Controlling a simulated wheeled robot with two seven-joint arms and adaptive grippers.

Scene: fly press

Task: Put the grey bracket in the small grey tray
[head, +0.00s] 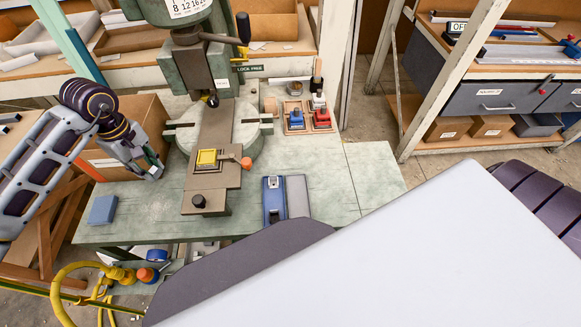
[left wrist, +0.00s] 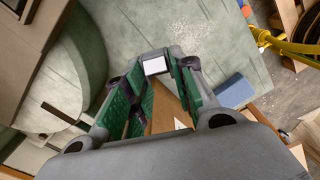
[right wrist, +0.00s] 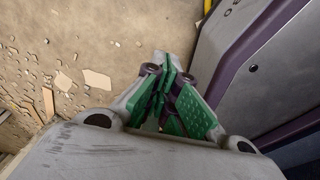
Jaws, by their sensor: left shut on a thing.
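My left gripper (head: 153,168) is over the left part of the green bench, left of the press. In the left wrist view its green-padded fingers (left wrist: 160,68) are shut on a small piece with a pale grey square face (left wrist: 154,66), seemingly the grey bracket; the fingers hide most of it. A small grey tray (head: 298,197) lies near the bench's front edge, beside a blue tray (head: 275,215) with a pale piece in it. My right gripper (right wrist: 172,75) shows only in the right wrist view, shut and empty, above a littered floor.
The fly press (head: 215,125) stands mid-bench with a yellow block (head: 207,159) on its bed and an orange-ended part beside it. A blue block (head: 102,210) lies at the front left. Blue and red pieces (head: 321,118) stand right of the press. The bench's right part is clear.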

